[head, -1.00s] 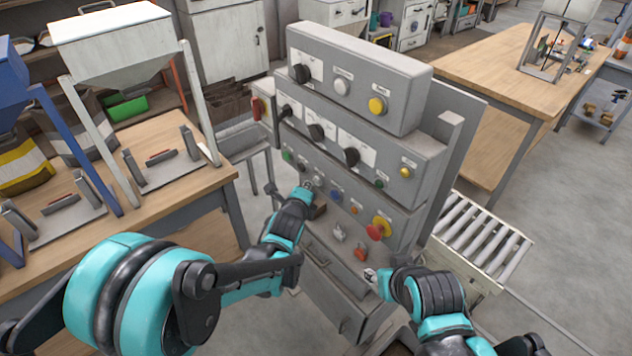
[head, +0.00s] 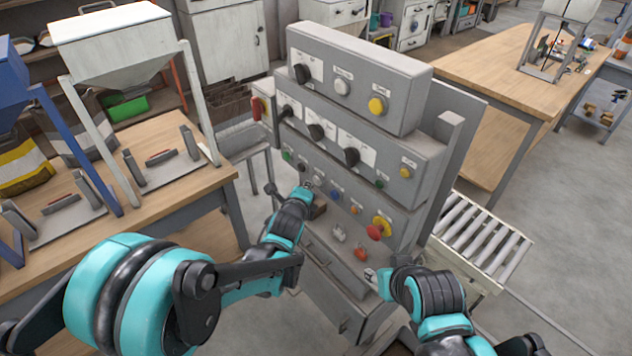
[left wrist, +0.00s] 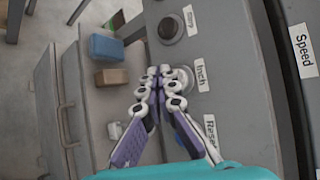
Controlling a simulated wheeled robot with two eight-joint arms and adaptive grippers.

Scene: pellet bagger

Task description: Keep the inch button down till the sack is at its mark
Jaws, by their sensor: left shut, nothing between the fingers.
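The inch button (left wrist: 186,78) is a pale round button beside its "Inch" label in the left wrist view. In the head view the white button (head: 318,180) is in the lower row of the grey control panel (head: 350,140). My left gripper (left wrist: 160,72) is shut and empty, its fingertips beside the inch button and partly covering it. I cannot tell if they press it. In the head view my left gripper (head: 306,189) is at the panel's lower row. My right gripper (head: 371,275) is low by the panel's front, its jaws unclear. No sack shows at the panel; its mark is not visible.
Beside the inch button are a dark button (left wrist: 170,28) and a "Reset" label (left wrist: 211,133). A red mushroom button (head: 376,231) sits further right. A ledge below holds a blue block (left wrist: 106,47) and a brown block (left wrist: 112,77). A roller conveyor (head: 482,238) stands right.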

